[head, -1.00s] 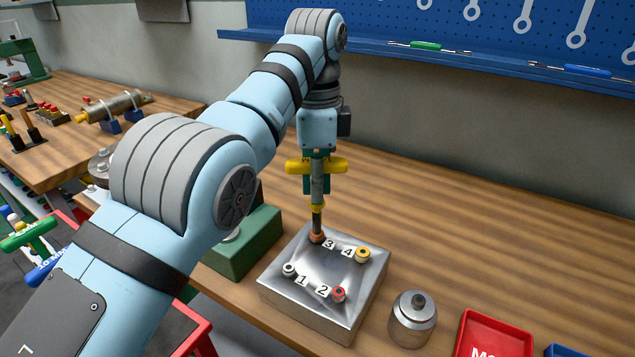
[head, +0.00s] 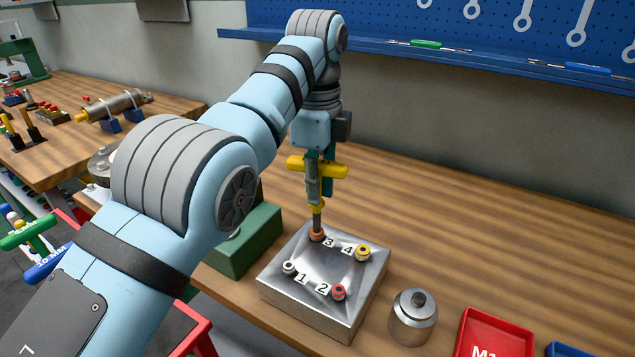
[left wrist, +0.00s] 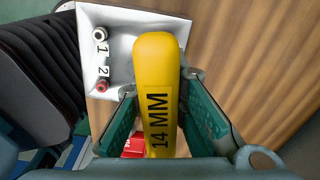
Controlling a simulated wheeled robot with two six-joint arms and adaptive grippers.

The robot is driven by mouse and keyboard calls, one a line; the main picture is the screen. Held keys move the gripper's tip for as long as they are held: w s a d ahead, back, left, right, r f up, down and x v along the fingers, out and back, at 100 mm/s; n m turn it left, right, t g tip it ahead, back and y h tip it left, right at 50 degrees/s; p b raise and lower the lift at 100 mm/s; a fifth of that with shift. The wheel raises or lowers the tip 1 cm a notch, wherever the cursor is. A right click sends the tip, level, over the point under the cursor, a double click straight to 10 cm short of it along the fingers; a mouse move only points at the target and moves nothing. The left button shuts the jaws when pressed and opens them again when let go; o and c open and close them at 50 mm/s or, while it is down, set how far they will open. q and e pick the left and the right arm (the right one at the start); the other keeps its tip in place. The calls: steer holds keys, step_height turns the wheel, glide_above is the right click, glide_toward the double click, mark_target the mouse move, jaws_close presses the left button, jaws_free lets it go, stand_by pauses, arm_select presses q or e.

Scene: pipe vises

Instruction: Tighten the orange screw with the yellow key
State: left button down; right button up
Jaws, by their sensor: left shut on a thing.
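The yellow key (head: 330,168) is a T-handled tool marked 14 MM, upright, with its lower tip at the orange screw (head: 317,236) by label 3. Whether the tip is fully seated cannot be told. My left gripper (head: 319,172) is above the block and shut on the yellow key's handle. In the left wrist view the key's handle (left wrist: 156,85) lies between the green fingers of my left gripper (left wrist: 160,115). The metal block (head: 313,317) also carries a white screw at 1, a red one at 2 and a yellow one at 4. My right gripper is out of view.
A green block (head: 250,243) stands left of the metal block. A metal canister (head: 413,320) and a red tray (head: 495,335) stand to its right. A blue pegboard shelf (head: 470,60) runs along the wall. The wooden bench behind is clear.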

arm_select(q)
steer(key=shift+f+m, duration=0.1)
steer(key=shift+m, duration=0.8)
steer(key=m, duration=0.3)
steer(key=shift+m, duration=1.2)
steer(key=m, duration=0.6)
steer(key=shift+a, duration=0.1)
steer(key=shift+m, duration=0.3)
